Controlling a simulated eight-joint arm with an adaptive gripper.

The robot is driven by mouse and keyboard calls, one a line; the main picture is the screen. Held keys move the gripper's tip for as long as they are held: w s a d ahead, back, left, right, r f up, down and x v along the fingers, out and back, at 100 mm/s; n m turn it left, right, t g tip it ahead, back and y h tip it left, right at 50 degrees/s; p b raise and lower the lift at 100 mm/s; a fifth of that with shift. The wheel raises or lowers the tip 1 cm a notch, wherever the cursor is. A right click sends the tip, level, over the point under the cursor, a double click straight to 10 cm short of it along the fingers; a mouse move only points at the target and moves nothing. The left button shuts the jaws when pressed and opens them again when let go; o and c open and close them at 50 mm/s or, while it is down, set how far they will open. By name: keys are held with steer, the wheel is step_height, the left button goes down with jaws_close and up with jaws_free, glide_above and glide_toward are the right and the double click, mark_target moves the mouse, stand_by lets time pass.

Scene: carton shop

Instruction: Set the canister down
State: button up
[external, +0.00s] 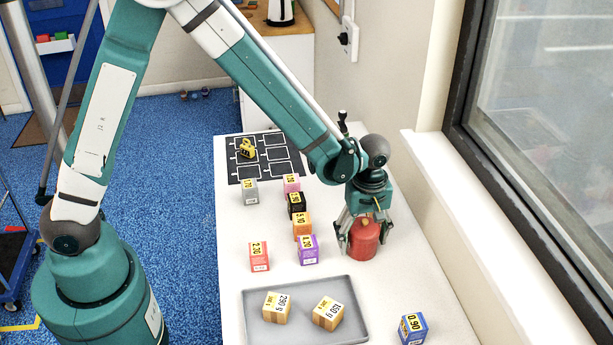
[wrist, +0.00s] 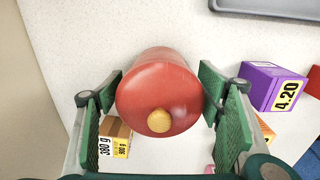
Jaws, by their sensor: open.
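The red canister (external: 363,240) stands upright on the white table (external: 405,275), near its window side. In the wrist view the canister (wrist: 158,92) shows from above, with a round yellow knob on its lid. My gripper (external: 362,235) is open around the canister. In the wrist view one green finger pad is on each side of it, with a small gap visible at the right. Contact at the left pad is hard to tell. The canister's base is partly hidden by my fingers in the external view.
A purple box (external: 308,249) stands left of the canister, with several other priced boxes beyond. A grey tray (external: 249,327) holds two cardboard boxes in front. A brown box (wrist: 115,136) is close to my left finger. A blue box (external: 413,328) stands front right.

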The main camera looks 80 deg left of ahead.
steer(key=shift+r, duration=0.1)
steer(key=shift+r+p, duration=0.6)
steer(key=shift+r, duration=5.45)
steer(key=shift+s+r, duration=0.3)
steer(key=shift+r, duration=0.15)
steer(key=s+d+r+m+t, duration=0.2)
steer(key=s+r+m, duration=0.4)
steer(key=s+r, duration=0.3)
steer(key=s+d+r+m+t, duration=0.3)
steer(key=s+r+m, duration=0.3)
steer(key=s+r, duration=0.3)
steer(key=s+d+f+m+t, duration=0.1)
steer(key=s+m+t, duration=0.1)
steer(key=s+m, duration=0.4)
steer(key=shift+s, duration=2.8)
